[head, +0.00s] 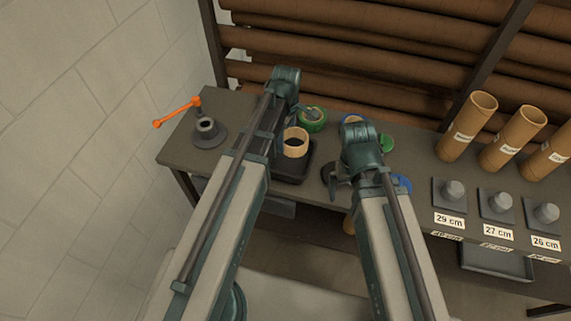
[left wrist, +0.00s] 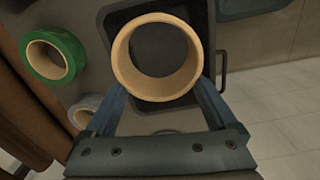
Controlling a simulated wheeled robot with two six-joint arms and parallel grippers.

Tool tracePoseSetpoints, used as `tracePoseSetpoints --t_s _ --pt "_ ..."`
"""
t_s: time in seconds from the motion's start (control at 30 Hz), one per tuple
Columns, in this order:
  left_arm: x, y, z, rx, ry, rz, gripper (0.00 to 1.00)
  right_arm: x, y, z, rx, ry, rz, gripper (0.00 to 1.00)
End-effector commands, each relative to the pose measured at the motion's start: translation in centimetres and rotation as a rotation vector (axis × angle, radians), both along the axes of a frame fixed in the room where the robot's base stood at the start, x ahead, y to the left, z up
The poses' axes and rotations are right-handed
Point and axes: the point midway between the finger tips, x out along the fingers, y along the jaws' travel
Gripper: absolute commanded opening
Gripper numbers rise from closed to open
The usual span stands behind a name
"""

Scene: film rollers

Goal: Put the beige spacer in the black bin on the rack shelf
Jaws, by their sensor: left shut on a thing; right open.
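My left gripper (head: 284,146) is shut on the beige spacer (head: 295,134), a short open ring. In the left wrist view the spacer (left wrist: 119,62) sits between the two blue fingers, its opening facing the camera. The spacer is over a black tray (head: 291,175) on the tabletop; the tray also shows beneath the ring in the left wrist view (left wrist: 188,119). I cannot tell whether the ring touches it. A dark bin (head: 497,263) stands low under the table at the right. My right gripper (head: 340,182) is open and empty near the table's front edge.
Green tape (head: 313,120) lies behind the tray. An orange-handled crank (head: 178,112) stands on the left. Labelled grey holders (head: 449,194) and upright brown tubes (head: 468,127) fill the right. Long brown rolls (head: 350,65) lie on a rack behind.

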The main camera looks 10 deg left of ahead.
Motion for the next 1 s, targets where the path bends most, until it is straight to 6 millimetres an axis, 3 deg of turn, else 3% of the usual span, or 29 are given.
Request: tracePoseSetpoints --t_s 0.1,0.2,0.47,0.8,1.0 --pt "-0.3 2.7 -0.1 0.000 0.000 0.089 0.33 0.0 0.0 -0.1 0.000 0.000 0.000 1.00" --pt "-0.4 3.7 -0.1 0.000 0.000 0.122 0.33 0.0 0.0 -0.1 0.000 0.000 0.000 1.00" --pt "-0.4 3.8 -0.9 0.000 0.000 0.128 0.33 0.0 0.0 -0.9 0.000 0.000 0.000 1.00" --pt "-0.4 3.8 -5.9 0.000 0.000 0.126 0.33 0.0 0.0 -5.9 0.000 0.000 0.000 1.00" --pt "-0.4 3.7 -6.5 0.000 0.000 0.126 0.33 0.0 0.0 -6.5 0.000 0.000 0.000 1.00"
